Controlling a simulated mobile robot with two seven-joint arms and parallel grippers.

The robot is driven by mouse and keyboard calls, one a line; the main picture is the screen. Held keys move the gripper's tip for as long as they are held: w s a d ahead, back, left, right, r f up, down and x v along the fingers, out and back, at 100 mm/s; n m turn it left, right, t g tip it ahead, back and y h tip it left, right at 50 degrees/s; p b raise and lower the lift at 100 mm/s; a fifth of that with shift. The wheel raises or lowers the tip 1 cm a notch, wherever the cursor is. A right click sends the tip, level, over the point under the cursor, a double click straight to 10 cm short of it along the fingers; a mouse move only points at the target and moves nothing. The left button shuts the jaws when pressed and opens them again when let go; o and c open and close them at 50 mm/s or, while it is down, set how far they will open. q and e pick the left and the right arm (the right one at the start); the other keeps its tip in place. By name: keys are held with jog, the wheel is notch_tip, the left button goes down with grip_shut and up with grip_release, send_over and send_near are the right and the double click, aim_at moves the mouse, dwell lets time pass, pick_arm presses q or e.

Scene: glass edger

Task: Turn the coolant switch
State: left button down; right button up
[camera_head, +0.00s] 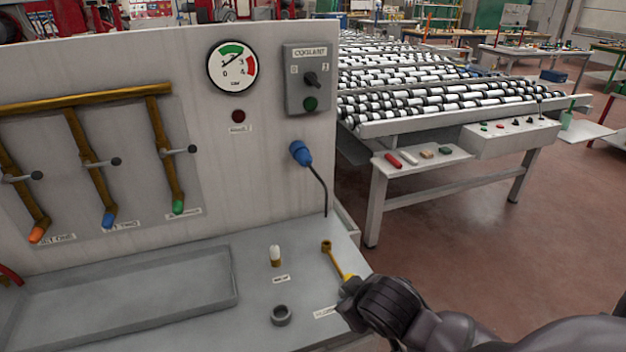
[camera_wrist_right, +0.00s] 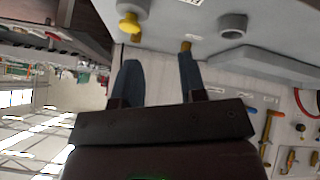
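I cannot tell which mark the knob points to. My right gripper (camera_head: 345,288) is low at the panel's right, over the bench edge, well below and apart from the switch. In the right wrist view its two fingers (camera_wrist_right: 158,65) are apart with nothing visible between them. My left gripper is out of view.
A white-tipped part (camera_head: 275,255) and a grey ring (camera_head: 281,315) stand on the ledge. A roller conveyor (camera_head: 440,95) is behind.

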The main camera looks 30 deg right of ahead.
jog(key=w+d+r+n+t, duration=0.1)
jog(key=w+d+r+t, duration=0.2)
jog(key=w+r, duration=0.55)
jog(key=n+t+h, duration=0.2)
jog(key=t, duration=0.5)
send_near(314, 80)
jog(key=p+x, duration=0.2)
jog(key=x, duration=0.8)
jog(key=shift+w+p, duration=0.25)
jog(key=shift+p, duration=0.05)
grip_shut()
